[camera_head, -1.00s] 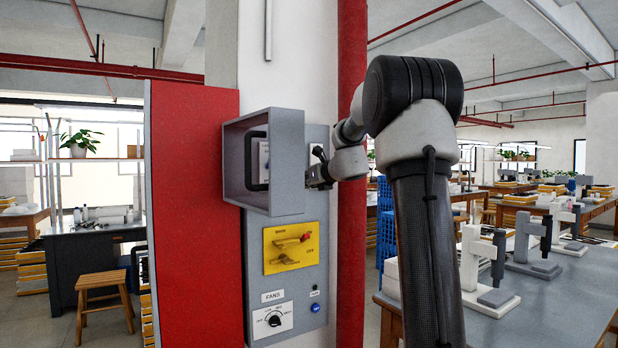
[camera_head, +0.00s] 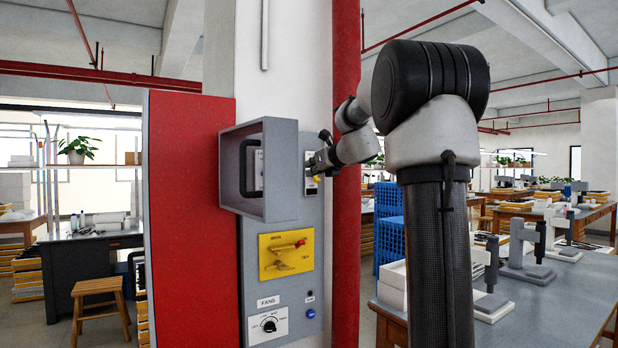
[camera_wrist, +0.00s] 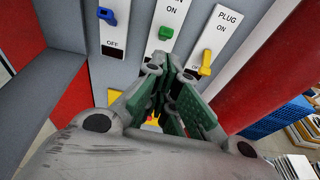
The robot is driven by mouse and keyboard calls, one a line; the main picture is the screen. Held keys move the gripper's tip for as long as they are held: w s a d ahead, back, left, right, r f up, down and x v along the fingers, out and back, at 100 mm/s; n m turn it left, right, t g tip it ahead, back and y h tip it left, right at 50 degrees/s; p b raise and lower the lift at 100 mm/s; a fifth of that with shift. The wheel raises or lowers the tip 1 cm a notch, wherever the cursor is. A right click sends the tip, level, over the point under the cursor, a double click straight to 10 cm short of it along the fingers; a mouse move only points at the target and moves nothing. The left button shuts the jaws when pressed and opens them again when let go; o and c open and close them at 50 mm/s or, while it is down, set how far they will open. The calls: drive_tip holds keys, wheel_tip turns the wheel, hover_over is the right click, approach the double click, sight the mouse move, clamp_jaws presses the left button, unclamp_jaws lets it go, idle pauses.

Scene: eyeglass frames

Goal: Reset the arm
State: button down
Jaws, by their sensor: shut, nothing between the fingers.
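My gripper (camera_head: 318,168) is beside the open grey hinged cover (camera_head: 285,170), in front of the upper part of the grey control panel (camera_head: 313,220). In the wrist view my gripper (camera_wrist: 168,70) has its green-padded fingers drawn together, with nothing seen between them. The fingertips are close to the panel face, just below a green switch (camera_wrist: 166,33). A blue switch (camera_wrist: 107,17) is to the left, over an OFF label. A yellow switch (camera_wrist: 205,66) is to the right, below a PLUG ON label. I cannot tell whether the fingertips touch the panel.
A red panel (camera_head: 188,220) stands left of the control panel and a red pipe (camera_head: 346,240) right of it. Below the cover are a yellow plate (camera_head: 287,262) with a red handle and a FANS knob (camera_head: 269,324). A workbench (camera_head: 545,300) with several devices stands at right.

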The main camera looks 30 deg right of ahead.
idle(0.6)
drive_tip(key=s+a+f+n+g+y, duration=0.1)
drive_tip(key=s+f+n+g, duration=0.25)
drive_tip(key=f+n, duration=0.4)
drive_tip(key=s+a+f+n+g, duration=0.2)
drive_tip(key=s+f+n, duration=0.35)
drive_tip(key=n, duration=0.25)
drive_tip(key=s+a+f+n+g, duration=0.2)
drive_tip(key=s+n, duration=0.4)
drive_tip(key=s, duration=0.4)
drive_tip(key=s+a+f+n+g+h, duration=0.1)
drive_tip(key=s+a+f+n, duration=0.3)
drive_tip(key=s, duration=0.7)
drive_tip(key=s+a+f+n+g, duration=0.2)
drive_tip(key=s+a+f+n, duration=0.2)
drive_tip(key=s+f+n, duration=0.3)
drive_tip(key=s+n, duration=0.3)
drive_tip(key=s, duration=0.1)
drive_tip(key=shift+g+h, duration=0.3)
drive_tip(key=shift+g, duration=0.05)
drive_tip(key=shift+f, duration=0.1)
